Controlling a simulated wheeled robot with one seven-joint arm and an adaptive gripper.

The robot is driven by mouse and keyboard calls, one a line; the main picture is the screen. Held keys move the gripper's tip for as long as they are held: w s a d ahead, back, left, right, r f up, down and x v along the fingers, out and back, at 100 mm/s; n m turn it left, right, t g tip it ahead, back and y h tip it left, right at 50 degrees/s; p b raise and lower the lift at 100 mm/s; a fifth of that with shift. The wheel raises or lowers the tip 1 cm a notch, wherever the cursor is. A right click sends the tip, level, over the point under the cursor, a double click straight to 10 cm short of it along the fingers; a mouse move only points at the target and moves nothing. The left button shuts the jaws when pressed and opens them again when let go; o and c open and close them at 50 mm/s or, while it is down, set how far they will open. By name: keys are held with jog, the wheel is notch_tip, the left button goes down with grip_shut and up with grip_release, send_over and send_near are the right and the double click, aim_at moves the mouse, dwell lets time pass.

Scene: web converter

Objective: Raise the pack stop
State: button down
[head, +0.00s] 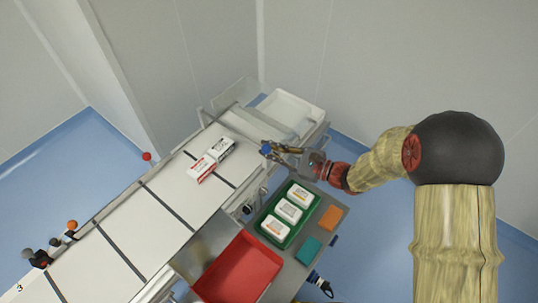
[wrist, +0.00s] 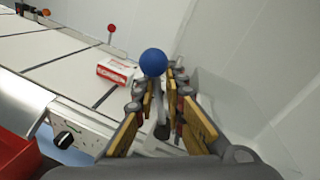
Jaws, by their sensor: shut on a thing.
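A blue ball knob (head: 265,147) stands at the near edge of the conveyor, near its far end. In the wrist view the blue knob (wrist: 153,62) tops a grey stem (wrist: 161,118). My gripper (head: 276,151) reaches in from the right and is shut on this knobbed lever. In the wrist view my gripper's fingers (wrist: 161,95) lie on both sides of the stem, below the ball. I cannot tell which plate the lever moves.
The conveyor belt (head: 150,235) has dark cross bars. A white bin (head: 293,107) is at its far end. A green tray (head: 262,213) with white packs, a red tray (head: 240,270), an orange block (head: 331,217) and a teal block (head: 308,248) are on the near side.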

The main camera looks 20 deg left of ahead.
jog(key=s+f+n+b, duration=0.1)
jog(key=n+b, duration=0.2)
jog(key=b, duration=0.2)
jog(key=s+f+n+t+h+b, duration=0.1)
jog(key=f+n+b, duration=0.1)
jog(key=b, duration=0.3)
jog(key=s+a+f+n+t+b, duration=0.1)
jog(key=n+b, duration=0.3)
jog(key=b, duration=0.1)
jog(key=shift+s+f+h+b, duration=0.25)
jog(key=shift+f+h+b, duration=0.05)
jog(key=shift+b, duration=0.1)
jog(key=shift+f, duration=0.1)
jog(key=shift+s+f, duration=0.15)
jog(key=shift+f, duration=0.1)
jog(key=c, duration=2.2)
grip_release()
jog(key=shift+d, duration=0.1)
jog(key=o, duration=0.5)
jog(key=shift+r, duration=0.1)
jog(key=shift+o, duration=0.3)
jog(key=shift+r, duration=0.1)
